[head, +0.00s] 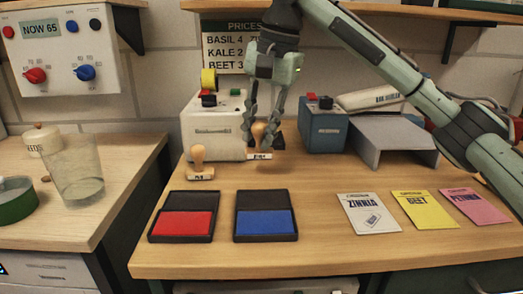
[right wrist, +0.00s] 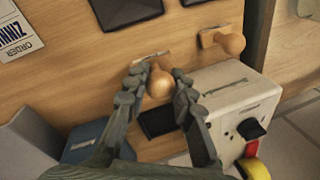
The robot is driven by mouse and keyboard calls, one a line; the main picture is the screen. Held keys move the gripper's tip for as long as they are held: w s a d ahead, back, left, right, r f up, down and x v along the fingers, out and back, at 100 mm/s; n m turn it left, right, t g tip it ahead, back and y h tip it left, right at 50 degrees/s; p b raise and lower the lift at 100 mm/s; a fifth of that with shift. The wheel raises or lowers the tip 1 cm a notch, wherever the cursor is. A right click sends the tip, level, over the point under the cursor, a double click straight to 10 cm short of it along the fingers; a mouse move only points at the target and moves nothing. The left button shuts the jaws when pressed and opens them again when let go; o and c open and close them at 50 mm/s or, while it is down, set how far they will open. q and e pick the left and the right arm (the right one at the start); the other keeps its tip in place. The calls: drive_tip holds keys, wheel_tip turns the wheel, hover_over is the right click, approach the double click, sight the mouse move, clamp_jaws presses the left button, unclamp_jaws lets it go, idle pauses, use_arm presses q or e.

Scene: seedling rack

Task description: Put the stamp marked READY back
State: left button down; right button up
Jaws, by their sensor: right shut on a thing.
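My right gripper (head: 263,143) comes in from the upper right and is shut on a stamp with a round wooden handle. That stamp's pale label (head: 259,156) faces the front, but its lettering is too small to read surely. In the right wrist view the wooden handle (right wrist: 158,84) sits between the fingers (right wrist: 158,88). I cannot tell whether the stamp's base touches the table. A second wooden-handled stamp (head: 199,161) stands upright to its left, its label also unclear; it shows in the right wrist view (right wrist: 226,42). My left gripper is not in view.
A red ink pad (head: 183,248) and a blue ink pad (head: 267,246) lie open in front. Seed packets (head: 370,239) lie to the right. A white machine (head: 205,145) and a blue box (head: 323,135) stand behind. A dark square (right wrist: 160,122) lies beside the held stamp.

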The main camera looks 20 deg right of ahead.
sight(262, 151)
drive_tip(key=shift+w+d+f, duration=0.2)
drive_tip(key=shift+d+f, duration=0.1)
drive_tip(key=shift+f, duration=0.1)
drive_tip(key=shift+s+d+x, duration=0.15)
drive_tip(key=shift+x, duration=0.8)
drive_tip(key=shift+s+d+x, duration=0.1)
drive_tip(key=shift+d+x, duration=0.05)
drive_tip(key=shift+x, duration=0.75)
drive_tip(key=o, duration=0.9)
drive_tip(key=shift+f, duration=0.2)
drive_tip(key=v, duration=1.2)
drive_tip(key=shift+r, duration=0.2)
